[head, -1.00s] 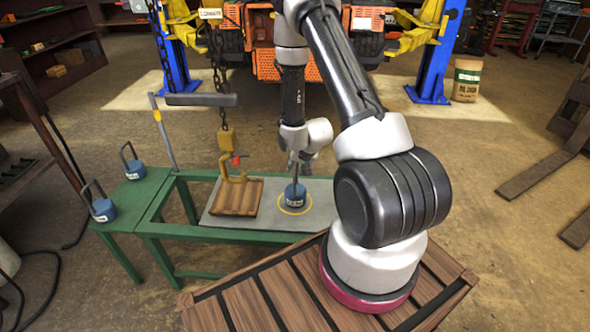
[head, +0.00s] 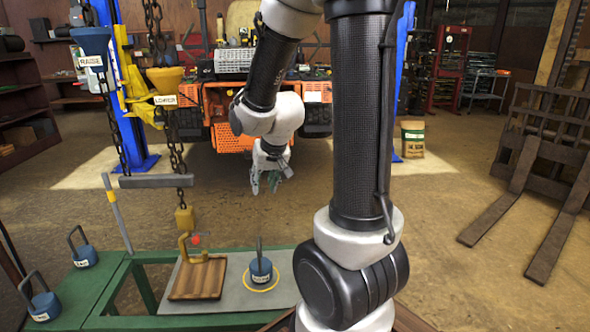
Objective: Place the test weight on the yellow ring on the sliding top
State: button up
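The test weight (head: 261,271), a blue cylinder with a tall grey handle, stands upright on the grey sliding top (head: 219,296). The yellow ring (head: 276,284) shows on the top around the weight's base; the weight sits inside it, a little toward its left side in this view. My gripper (head: 265,188) is up in the air beyond and above the weight, clear of its handle. Its fingers are spread apart with nothing held between them.
Two more blue weights, one (head: 84,256) behind the other (head: 44,306), stand on the green bench at left. Labelled funnel-shaped handles hang at upper left. An orange vehicle stands behind.

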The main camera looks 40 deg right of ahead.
jog(key=s+a+r+n, duration=0.2)
jog(key=s+r, duration=0.4)
jog(key=s, duration=0.3)
jog(key=s+a+r+n+g, duration=0.1)
jog(key=s+a+r+n, duration=0.1)
jog(key=s+r, duration=0.5)
jog(key=s, duration=0.3)
jog(key=shift+y, duration=0.3)
